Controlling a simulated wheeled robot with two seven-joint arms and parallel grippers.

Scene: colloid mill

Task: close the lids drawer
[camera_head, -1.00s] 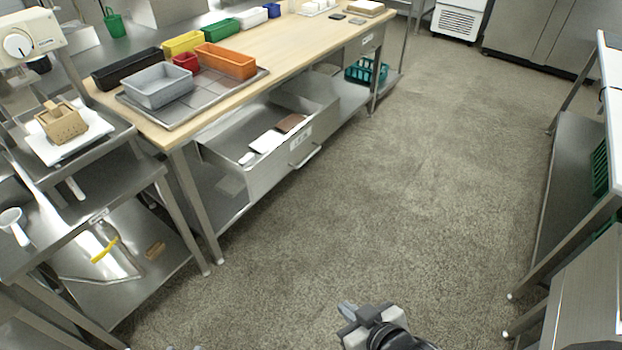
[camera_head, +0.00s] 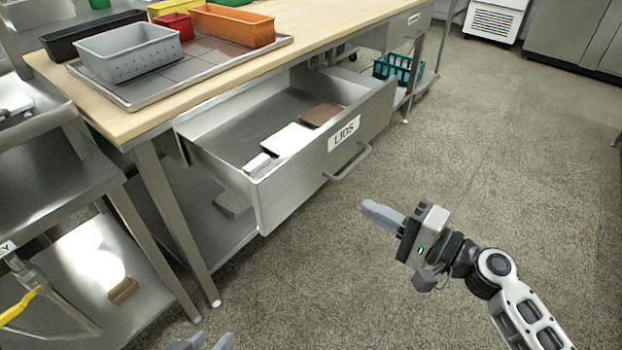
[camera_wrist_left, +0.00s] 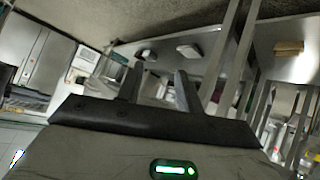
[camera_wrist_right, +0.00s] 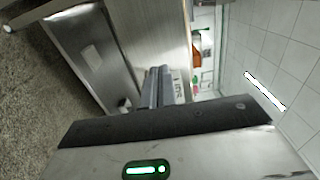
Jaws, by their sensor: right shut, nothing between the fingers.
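The lids drawer (camera_head: 300,178) stands pulled out under the wooden-topped table in the head view. Its front carries a "LIDS" label (camera_head: 344,133) and a bar handle (camera_head: 348,163). Inside lie a brown lid (camera_head: 321,114), a white lid (camera_head: 287,140) and a small white piece (camera_head: 257,163). My right gripper (camera_head: 368,208) is shut and empty, in front of the drawer and a little below and right of the handle, apart from it. My left gripper (camera_head: 208,342) shows only its fingertips at the bottom edge; its two fingers stand apart in the left wrist view (camera_wrist_left: 157,85).
A tray (camera_head: 190,75) with a grey bin (camera_head: 130,50) and several coloured bins sits on the tabletop (camera_head: 350,20). A table leg (camera_head: 178,225) stands left of the drawer. A steel bench (camera_head: 60,190) is at the left. The floor right of the drawer is clear.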

